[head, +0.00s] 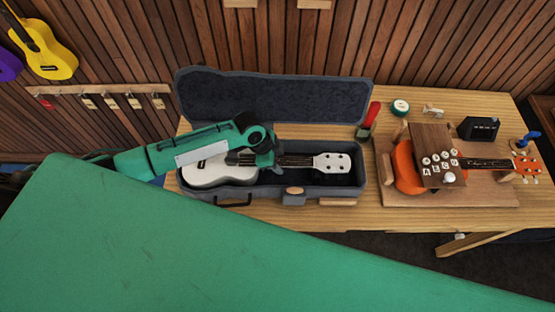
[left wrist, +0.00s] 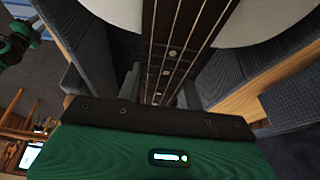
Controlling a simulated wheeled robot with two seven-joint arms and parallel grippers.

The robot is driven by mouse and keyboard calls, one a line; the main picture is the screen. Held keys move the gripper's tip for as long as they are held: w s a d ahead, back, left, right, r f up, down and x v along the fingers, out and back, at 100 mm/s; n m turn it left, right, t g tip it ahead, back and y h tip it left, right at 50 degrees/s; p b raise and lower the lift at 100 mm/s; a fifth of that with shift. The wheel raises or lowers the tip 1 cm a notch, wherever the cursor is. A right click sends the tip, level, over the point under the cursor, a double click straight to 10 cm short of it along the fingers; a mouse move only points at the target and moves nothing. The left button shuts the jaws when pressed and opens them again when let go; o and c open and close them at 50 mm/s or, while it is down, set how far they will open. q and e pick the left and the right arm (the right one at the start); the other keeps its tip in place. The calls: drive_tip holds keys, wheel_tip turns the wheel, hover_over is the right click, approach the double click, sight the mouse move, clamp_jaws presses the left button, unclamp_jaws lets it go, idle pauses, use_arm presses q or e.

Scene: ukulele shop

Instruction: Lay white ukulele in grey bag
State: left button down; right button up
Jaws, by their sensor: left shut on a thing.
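The white ukulele (head: 215,174) lies along the open grey bag (head: 270,98), its body at the left end and its headstock at the right. My left gripper (head: 243,159) reaches in from the left and is shut on the neck, near the body. In the left wrist view the dark fretted neck (left wrist: 172,50) runs down between the fingers, with the white body at the top. The bag's grey padded walls (left wrist: 240,75) rise on both sides. My arm hides part of the body. I cannot tell whether the ukulele rests fully on the bag's floor. My right gripper does not show.
The bag stands on a wooden table (head: 450,102), its lid raised at the back. A red-and-green item (head: 370,118) stands beside the lid.

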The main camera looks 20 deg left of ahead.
use_arm(q)
drive_tip(key=shift+f, duration=0.4)
drive_tip(key=c, duration=0.8)
unclamp_jaws()
drive_tip(key=shift+c, duration=0.2)
drive_tip(key=shift+r+p, duration=0.85)
drive_tip(key=shift+r, duration=0.2)
